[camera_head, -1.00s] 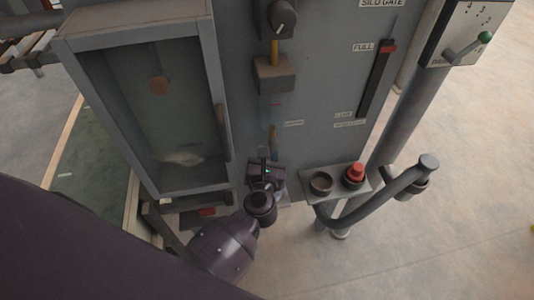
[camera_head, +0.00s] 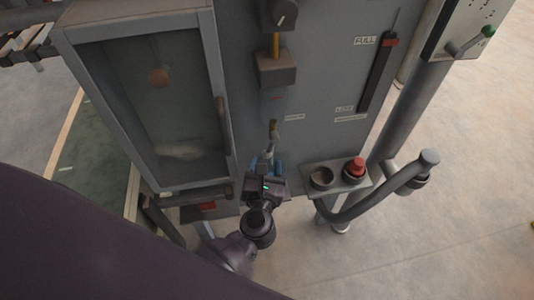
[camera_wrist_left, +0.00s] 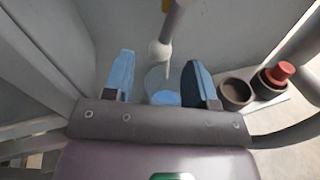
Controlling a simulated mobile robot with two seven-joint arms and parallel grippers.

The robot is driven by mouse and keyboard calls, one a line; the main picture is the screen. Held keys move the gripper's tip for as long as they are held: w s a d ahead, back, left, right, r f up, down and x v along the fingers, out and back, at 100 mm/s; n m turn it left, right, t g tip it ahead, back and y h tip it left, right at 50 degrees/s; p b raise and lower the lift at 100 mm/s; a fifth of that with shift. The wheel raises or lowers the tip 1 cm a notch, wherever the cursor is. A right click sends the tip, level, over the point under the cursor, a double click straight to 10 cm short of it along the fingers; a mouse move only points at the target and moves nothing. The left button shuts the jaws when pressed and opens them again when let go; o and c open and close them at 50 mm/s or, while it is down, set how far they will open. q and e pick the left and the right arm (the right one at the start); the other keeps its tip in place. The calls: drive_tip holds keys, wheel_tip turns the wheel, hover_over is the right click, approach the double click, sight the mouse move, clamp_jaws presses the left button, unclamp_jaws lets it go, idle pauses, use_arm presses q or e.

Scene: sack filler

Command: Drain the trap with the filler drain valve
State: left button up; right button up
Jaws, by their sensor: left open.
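The filler's trap (camera_head: 273,103), a clear bowl, hangs under a grey block on the grey panel. Below it is the drain valve (camera_head: 273,131), a small brass-coloured fitting with a pale lower end. My left gripper (camera_head: 267,167) is just below the valve, its blue fingertips apart. In the left wrist view, a pale rounded end on a stem (camera_wrist_left: 160,50) hangs ahead of the open left gripper (camera_wrist_left: 162,80). A clear cup with a blue bottom (camera_wrist_left: 165,98) shows between the fingers; I cannot tell whether they touch it. My right gripper is not in view.
A glazed cabinet door (camera_head: 158,75) stands to the left. Open floor lies at the lower right.

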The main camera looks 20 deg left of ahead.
use_arm(q)
drive_tip(key=shift+v, duration=2.35)
